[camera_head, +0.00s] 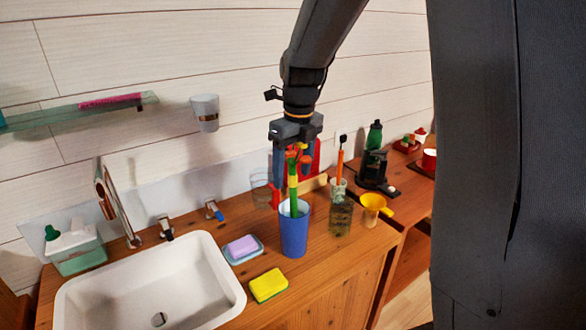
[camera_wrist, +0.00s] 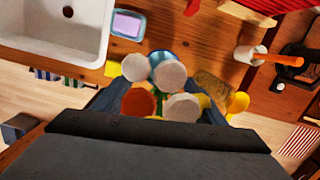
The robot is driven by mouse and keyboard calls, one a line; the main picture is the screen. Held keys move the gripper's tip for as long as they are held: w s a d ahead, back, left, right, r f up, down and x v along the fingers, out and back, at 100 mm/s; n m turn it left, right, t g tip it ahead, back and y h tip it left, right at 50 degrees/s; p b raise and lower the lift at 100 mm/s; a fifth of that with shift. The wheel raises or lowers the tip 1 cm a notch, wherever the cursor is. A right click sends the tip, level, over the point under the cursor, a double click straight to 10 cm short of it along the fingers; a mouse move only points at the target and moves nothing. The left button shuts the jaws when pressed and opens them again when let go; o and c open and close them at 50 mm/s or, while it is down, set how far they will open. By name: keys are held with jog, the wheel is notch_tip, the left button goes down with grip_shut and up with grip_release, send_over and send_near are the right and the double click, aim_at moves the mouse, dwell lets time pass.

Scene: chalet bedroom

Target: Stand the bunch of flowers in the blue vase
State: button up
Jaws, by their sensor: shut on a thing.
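The blue vase (camera_head: 294,236) stands upright on the wooden counter, right of the sink. My gripper (camera_head: 292,160) is above it, pointing down and shut on the bunch of flowers (camera_head: 293,186). The green and yellow stems reach down to the vase's mouth, and their lower ends appear to be inside the rim.
The sink (camera_head: 150,285), a soap dish (camera_head: 243,249) and a yellow sponge (camera_head: 268,286) lie left of the vase. A glass (camera_head: 341,216), a yellow funnel (camera_head: 373,209) and a cup with an orange brush (camera_head: 339,168) stand close on the right. A clear glass (camera_head: 261,190) stands behind.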

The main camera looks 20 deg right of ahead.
aim_at(295, 151)
jog(key=shift+f+b, duration=0.35)
jog(key=shift+f, duration=0.65)
jog(key=o, duration=1.5)
jog(key=shift+c, duration=0.2)
jog(key=shift+r, duration=0.15)
jog(key=shift+s+d+r+p, duration=0.1)
jog(key=shift+s+r+p, duration=0.1)
jog(key=shift+r+p, duration=1.5)
jog(key=shift+s+d+r+p, duration=0.1)
jog(key=shift+s+r+p, duration=0.1)
jog(key=shift+r+p, duration=1.45)
jog(key=shift+s+d+r+b, duration=0.1)
jog(key=shift+r+b, duration=0.2)
jog(key=shift+r, duration=1.2)
jog(key=shift+f, duration=0.1)
